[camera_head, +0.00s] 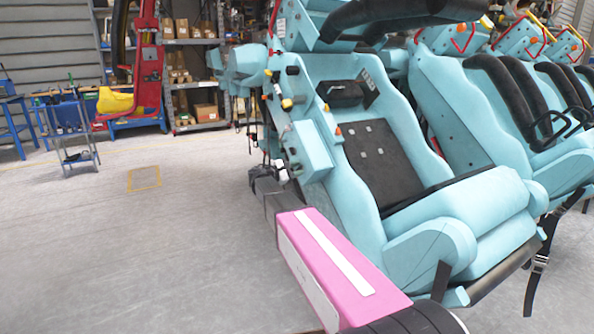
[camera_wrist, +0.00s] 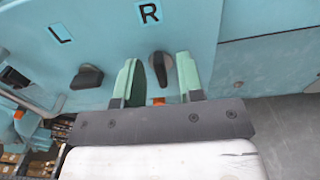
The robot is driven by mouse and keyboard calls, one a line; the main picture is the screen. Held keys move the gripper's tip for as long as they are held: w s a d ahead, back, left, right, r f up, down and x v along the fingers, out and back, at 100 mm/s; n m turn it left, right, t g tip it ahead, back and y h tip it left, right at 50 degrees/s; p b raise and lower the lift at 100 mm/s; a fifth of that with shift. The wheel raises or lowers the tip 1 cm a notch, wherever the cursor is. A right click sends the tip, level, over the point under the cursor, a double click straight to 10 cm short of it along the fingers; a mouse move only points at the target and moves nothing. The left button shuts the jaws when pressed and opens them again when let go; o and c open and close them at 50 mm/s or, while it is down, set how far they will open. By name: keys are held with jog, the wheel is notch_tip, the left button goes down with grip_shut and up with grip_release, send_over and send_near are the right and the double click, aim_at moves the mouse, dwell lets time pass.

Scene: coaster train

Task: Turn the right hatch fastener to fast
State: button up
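In the wrist view, the right hatch fastener (camera_wrist: 161,68) is a black knob on a light-blue panel, below a black letter R (camera_wrist: 148,13). Its grip looks roughly upright. My gripper (camera_wrist: 157,64) is open, its two green fingers on either side of this knob, with gaps visible; contact cannot be told. An orange spot shows below the knob, partly hidden by my gripper. The left fastener (camera_wrist: 90,77), another black knob under a letter L (camera_wrist: 60,34), lies left of my fingers and sits tilted. In the head view, the fasteners cannot be made out.
Light-blue coaster seats (camera_head: 455,205) with black padding fill the right of the head view. My pink arm link reaches toward the car's side. Open grey floor (camera_head: 150,240) lies to the left, with shelves (camera_head: 192,75) and a small cart (camera_head: 72,135) behind.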

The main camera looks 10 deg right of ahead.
jog(key=shift+w+d, duration=0.1)
jog(key=shift+d, duration=0.1)
grip_shut()
jog(key=shift+m, duration=0.3)
jog(key=m, duration=0.3)
jog(key=shift+f+m, duration=0.1)
jog(key=shift+m, duration=0.3)
jog(key=m, duration=0.4)
jog(key=shift+f+m, duration=0.1)
jog(key=shift+m, duration=0.2)
jog(key=m, duration=0.8)
jog(key=shift+f+m, duration=0.2)
jog(key=shift+m, duration=0.4)
